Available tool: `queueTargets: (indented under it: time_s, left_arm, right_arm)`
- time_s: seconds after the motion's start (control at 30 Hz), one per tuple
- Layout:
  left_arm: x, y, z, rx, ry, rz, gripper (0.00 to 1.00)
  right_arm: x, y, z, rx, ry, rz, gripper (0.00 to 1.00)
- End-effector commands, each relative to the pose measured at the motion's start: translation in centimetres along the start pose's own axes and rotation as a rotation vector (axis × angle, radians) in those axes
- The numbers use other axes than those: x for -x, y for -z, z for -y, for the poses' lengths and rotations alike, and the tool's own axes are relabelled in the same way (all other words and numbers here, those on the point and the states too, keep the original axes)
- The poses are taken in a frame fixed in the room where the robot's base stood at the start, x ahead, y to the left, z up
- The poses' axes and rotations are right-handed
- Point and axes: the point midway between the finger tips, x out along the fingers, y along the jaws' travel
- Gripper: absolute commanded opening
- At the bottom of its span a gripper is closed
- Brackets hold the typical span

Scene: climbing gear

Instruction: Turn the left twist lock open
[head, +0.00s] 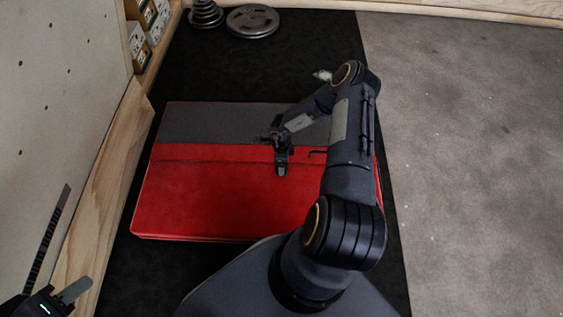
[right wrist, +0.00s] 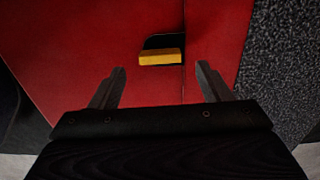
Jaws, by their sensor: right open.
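A yellow twist lock (right wrist: 160,58) sits by a dark recess in the red face of a red and grey pad (head: 205,200), beside a seam. The pad lies flat on a black mat. My right gripper (right wrist: 162,82) is open and empty, its two fingers apart on either side of the lock's line in the right wrist view; I see no contact. In the head view the right gripper (head: 281,172) points down over the pad near the grey-red border, and it hides the lock there. My left gripper (head: 76,290) is at the bottom left corner, partly cut off, away from the pad.
A weight plate (head: 252,21) and a dark coil-like stack (head: 206,14) stand at the back. A pale wall panel (head: 60,90) with a wooden edge bounds the left side, with small boxes (head: 142,35) in a shelf. Grey floor (head: 470,160) on the right is clear.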

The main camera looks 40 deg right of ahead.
Motion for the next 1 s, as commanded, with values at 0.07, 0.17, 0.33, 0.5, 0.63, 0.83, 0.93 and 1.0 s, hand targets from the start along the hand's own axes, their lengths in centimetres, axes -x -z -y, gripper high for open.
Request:
queueTargets:
  time_s: [0.07,0.17,0.33,0.5,0.63,0.83,0.93,1.0]
  left_arm:
    - [0.8,0.4,-0.4,0.000,0.000,0.000,0.36]
    - [1.2,0.6,-0.6,0.000,0.000,0.000,0.36]
    - [1.5,0.7,-0.7,0.000,0.000,0.000,0.36]
    - [1.4,0.7,-0.6,0.000,0.000,0.000,0.36]
    - [1.4,0.7,-0.7,0.000,0.000,0.000,0.36]
    - [1.4,0.7,-0.7,0.000,0.000,0.000,0.36]
    - [1.4,0.7,-0.7,0.000,0.000,0.000,0.36]
    - [1.4,0.7,-0.7,0.000,0.000,0.000,0.36]
  right_arm:
    - [1.9,0.0,0.0,0.000,0.001,-0.001,0.71]
    - [3.1,0.0,0.0,0.000,0.000,-0.001,0.71]
    - [4.0,0.0,0.0,0.001,0.000,-0.001,0.71]
    - [4.0,0.0,0.0,0.001,-0.001,0.000,0.71]
    - [4.0,0.0,0.0,0.001,-0.001,0.000,0.71]
    - [4.0,0.0,0.0,0.001,-0.001,0.000,0.71]
    - [4.5,-0.1,0.4,0.011,0.016,0.002,0.71]
    - [5.8,-0.4,1.6,0.041,0.063,0.012,0.71]
